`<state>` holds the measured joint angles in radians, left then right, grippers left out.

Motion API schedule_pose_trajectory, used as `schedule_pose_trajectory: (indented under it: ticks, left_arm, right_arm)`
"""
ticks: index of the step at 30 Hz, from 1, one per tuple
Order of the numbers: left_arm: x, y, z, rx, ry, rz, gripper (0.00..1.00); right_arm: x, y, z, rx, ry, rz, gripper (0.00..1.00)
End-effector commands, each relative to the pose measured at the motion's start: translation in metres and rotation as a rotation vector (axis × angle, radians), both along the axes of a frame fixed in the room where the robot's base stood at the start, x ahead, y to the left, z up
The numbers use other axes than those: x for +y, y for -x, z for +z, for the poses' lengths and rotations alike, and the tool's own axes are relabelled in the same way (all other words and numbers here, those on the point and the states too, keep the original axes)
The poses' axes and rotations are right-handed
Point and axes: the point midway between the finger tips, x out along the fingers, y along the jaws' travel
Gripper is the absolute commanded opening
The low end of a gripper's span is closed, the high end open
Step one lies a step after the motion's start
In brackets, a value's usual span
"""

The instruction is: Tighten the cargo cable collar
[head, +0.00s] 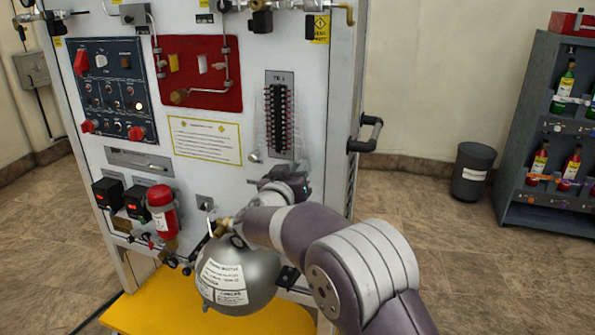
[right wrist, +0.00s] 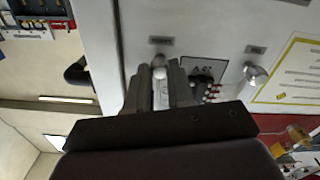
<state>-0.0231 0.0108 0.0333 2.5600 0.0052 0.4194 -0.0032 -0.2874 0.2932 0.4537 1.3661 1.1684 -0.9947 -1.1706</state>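My right gripper (head: 288,182) is at the white panel, below the black terminal block (head: 279,118). In the right wrist view its two fingers (right wrist: 160,84) point at the panel. A pale, silvery cylindrical part (right wrist: 160,92) with a rounded tip lies between them, under a small label plate. It may be the cable collar, but I cannot tell for sure. The fingers lie close along both its sides; whether they touch it is unclear. In the head view my gripper and arm hide this spot. My left gripper is not in view.
A small silver knob (head: 255,157) sticks out left of my right gripper. A grey round tank (head: 238,278) and a red cylinder (head: 161,210) stand in front of the panel. A black handle (head: 367,135) juts from its right edge. Floor to the right is clear up to a bin (head: 472,172).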

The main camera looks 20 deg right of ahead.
Motion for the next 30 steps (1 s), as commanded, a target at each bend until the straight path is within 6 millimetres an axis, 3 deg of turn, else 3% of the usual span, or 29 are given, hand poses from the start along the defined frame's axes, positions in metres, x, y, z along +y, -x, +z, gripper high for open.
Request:
schedule_pose_trajectory:
  ticks: [14, 30]
  left_arm:
    - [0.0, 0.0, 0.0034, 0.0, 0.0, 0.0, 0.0]
    - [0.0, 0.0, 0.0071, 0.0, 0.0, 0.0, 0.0]
  right_arm:
    - [0.0001, 0.0003, 0.0002, -0.043, -0.066, 0.0, 0.0]
    - [0.0, 0.0005, -0.0015, -0.305, -0.454, 0.0, 0.0]
